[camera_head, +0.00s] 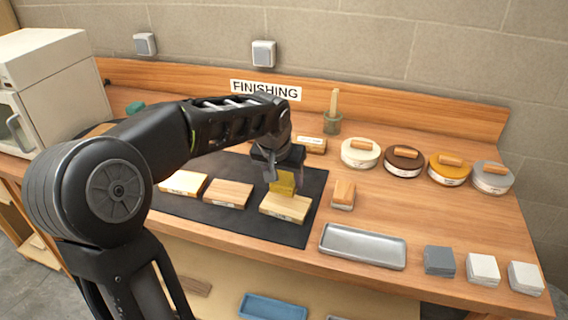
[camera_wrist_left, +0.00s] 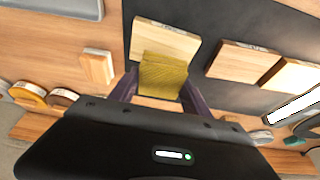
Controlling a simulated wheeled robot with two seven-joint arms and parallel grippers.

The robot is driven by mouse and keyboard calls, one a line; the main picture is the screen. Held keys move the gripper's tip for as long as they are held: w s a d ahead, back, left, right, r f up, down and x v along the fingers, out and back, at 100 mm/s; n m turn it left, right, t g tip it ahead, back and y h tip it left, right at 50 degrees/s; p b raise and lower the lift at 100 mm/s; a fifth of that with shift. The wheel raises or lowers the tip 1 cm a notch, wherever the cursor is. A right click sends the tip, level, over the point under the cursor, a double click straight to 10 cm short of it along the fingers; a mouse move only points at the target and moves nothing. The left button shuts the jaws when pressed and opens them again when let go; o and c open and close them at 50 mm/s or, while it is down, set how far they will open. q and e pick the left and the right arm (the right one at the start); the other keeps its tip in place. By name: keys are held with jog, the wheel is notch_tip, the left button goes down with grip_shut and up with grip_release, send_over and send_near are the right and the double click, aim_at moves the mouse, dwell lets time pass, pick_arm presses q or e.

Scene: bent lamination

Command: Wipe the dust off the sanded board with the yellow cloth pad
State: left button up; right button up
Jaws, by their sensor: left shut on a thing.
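The yellow cloth pad (camera_head: 283,183) is held in my left gripper (camera_head: 280,172), just above or on the rear part of a pale wooden board (camera_head: 286,206) on the dark mat. In the left wrist view the yellow pad (camera_wrist_left: 163,75) sits between the fingers (camera_wrist_left: 158,90) and overlaps the near edge of the pale board (camera_wrist_left: 165,40). I cannot tell whether the pad touches the board. I cannot make out dust on it. Two other boards, a browner one (camera_head: 228,193) and a pale one (camera_head: 183,183), lie to its left on the mat. My right gripper is not in view.
A wooden-topped block (camera_head: 343,195) stands right of the mat (camera_head: 290,232). A metal tray (camera_head: 362,247) and several grey and white pads (camera_head: 440,261) lie along the front. Round tins (camera_head: 404,160) and a brush pot (camera_head: 333,124) stand behind. A white cabinet (camera_head: 50,80) is at left.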

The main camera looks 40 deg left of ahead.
pick_arm(q)
jog(key=shift+r+p, duration=0.65)
jog(key=shift+r, duration=0.55)
